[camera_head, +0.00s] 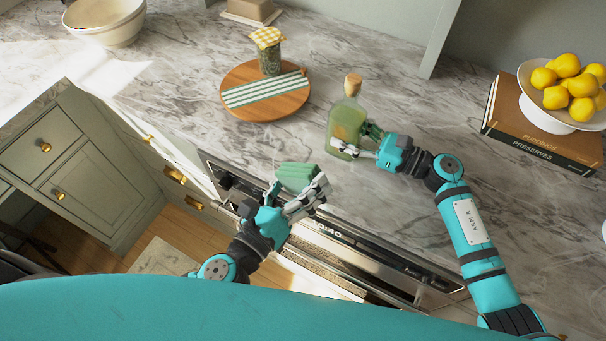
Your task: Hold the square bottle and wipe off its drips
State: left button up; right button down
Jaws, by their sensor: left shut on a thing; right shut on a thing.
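The square bottle (346,112) is green-tinted glass with a cork stopper. It stands upright on the marble counter near its front edge. My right gripper (358,142) is shut on the bottle's lower part from the right. My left gripper (298,192) is shut on a green cloth (294,176) and holds it over the front edge of the counter, below and left of the bottle. The cloth and bottle are apart. Drips on the glass are too small to make out.
A round wooden board (237,108) with a striped cloth (266,90) and a cloth-topped jar (268,58) lies behind left. Books (540,140) carrying a bowl of lemons (548,110) are at right. A cream bowl (105,25) stands far left. Counter between board and bottle is clear.

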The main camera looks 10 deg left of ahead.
dwell(0.4)
jog(key=shift+c, duration=2.4)
grip_release()
